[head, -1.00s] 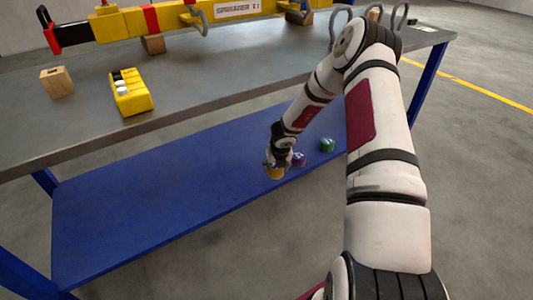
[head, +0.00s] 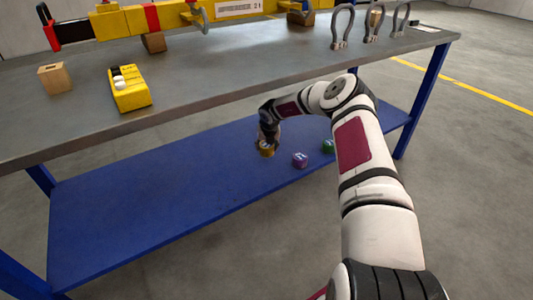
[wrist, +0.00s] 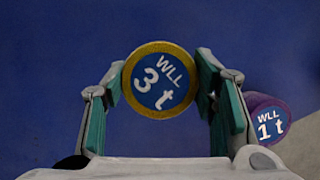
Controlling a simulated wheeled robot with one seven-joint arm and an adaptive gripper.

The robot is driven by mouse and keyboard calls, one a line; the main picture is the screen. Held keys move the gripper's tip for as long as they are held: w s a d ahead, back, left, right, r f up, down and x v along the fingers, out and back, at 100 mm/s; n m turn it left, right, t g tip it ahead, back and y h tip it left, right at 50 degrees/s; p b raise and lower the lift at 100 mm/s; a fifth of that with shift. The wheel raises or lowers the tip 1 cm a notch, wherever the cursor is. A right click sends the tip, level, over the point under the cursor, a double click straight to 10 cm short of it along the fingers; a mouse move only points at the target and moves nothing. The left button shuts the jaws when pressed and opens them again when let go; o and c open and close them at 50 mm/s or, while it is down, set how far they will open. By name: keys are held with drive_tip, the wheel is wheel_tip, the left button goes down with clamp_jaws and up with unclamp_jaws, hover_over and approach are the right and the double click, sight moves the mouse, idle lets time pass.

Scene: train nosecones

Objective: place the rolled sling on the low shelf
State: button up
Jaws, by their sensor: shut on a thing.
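My gripper (head: 266,142) is low over the blue low shelf (head: 150,205), under the bench top. It is shut on a yellow rolled sling (head: 266,152). In the wrist view, the held sling (wrist: 160,80) has a blue round label reading "WLL 3 t" and sits between the two finger pads. Blue shelf surface lies behind it. I cannot tell whether the sling touches the shelf. A purple rolled sling (head: 300,160) stands on the shelf to the right, labelled "WLL 1 t" in the wrist view (wrist: 267,122). A green rolled sling (head: 328,146) is further right.
The grey bench top (head: 220,75) is above the shelf. It carries a yellow remote (head: 130,90), a wooden block (head: 54,77), a yellow spreader beam (head: 170,16) and several grey shackles (head: 342,27). The left part of the shelf is clear.

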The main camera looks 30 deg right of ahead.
sight(266, 151)
drive_tip(key=shift+w+f, duration=0.15)
drive_tip(key=shift+f, duration=0.1)
wheel_tip(266, 151, down, 3)
drive_tip(key=shift+f+b, duration=0.1)
drive_tip(key=shift+b, duration=1.15)
drive_tip(key=o, duration=1.4)
drive_tip(key=shift+c, duration=0.2)
